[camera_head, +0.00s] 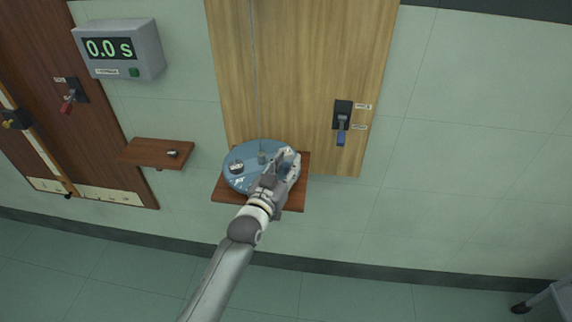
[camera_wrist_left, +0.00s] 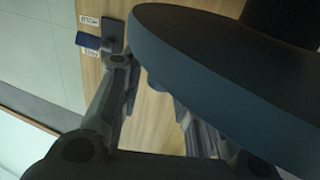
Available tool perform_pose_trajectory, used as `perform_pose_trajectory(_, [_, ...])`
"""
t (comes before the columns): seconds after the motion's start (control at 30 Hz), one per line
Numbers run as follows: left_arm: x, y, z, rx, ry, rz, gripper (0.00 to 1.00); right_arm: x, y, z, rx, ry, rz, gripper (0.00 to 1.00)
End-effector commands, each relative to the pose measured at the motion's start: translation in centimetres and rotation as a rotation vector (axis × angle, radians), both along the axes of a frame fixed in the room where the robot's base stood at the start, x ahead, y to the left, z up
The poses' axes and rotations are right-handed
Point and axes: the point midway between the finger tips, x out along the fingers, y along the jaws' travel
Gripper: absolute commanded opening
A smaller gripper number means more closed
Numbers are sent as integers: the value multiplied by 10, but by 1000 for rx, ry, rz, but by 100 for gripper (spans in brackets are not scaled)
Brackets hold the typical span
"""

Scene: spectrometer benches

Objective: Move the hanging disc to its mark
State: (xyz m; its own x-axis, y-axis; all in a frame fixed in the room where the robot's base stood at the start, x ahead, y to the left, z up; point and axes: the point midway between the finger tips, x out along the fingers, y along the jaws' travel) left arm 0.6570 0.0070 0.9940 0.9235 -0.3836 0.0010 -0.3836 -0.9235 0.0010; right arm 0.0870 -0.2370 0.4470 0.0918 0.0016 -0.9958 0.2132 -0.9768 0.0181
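The hanging disc (camera_head: 240,181) is a round blue-grey plate below a thin wire (camera_head: 253,60) in front of the wooden panel. My left gripper (camera_head: 287,162) is at the disc's right edge. In the left wrist view the disc (camera_wrist_left: 225,85) fills the upper right, and its rim passes close to the fingers. The fingers (camera_wrist_left: 158,100) stand apart with wood showing between them. I cannot tell whether they touch the disc. No target mark can be made out. My right gripper is not in view.
A brown shelf (camera_head: 228,194) lies under the disc. A blue-handled switch (camera_head: 341,130) is on the panel (camera_head: 300,60) to the right. A timer (camera_head: 120,48) reads 0.0 s. A small shelf (camera_head: 150,152) and a red-handled switch (camera_head: 69,100) are left. The right wall is clear.

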Motion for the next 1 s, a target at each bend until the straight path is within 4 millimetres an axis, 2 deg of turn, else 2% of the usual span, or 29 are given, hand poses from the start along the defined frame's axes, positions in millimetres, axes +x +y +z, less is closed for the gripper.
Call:
perform_pose_trajectory(0.47, [-5, 3, -2, 2, 1, 1, 41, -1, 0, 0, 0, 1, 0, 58])
perform_pose_trajectory(0.67, [-29, 12, -2, 1, 3, 1, 41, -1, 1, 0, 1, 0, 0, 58])
perform_pose_trajectory(1.0, [-86, 36, -1, 2, 1, 0, 41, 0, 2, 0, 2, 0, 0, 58])
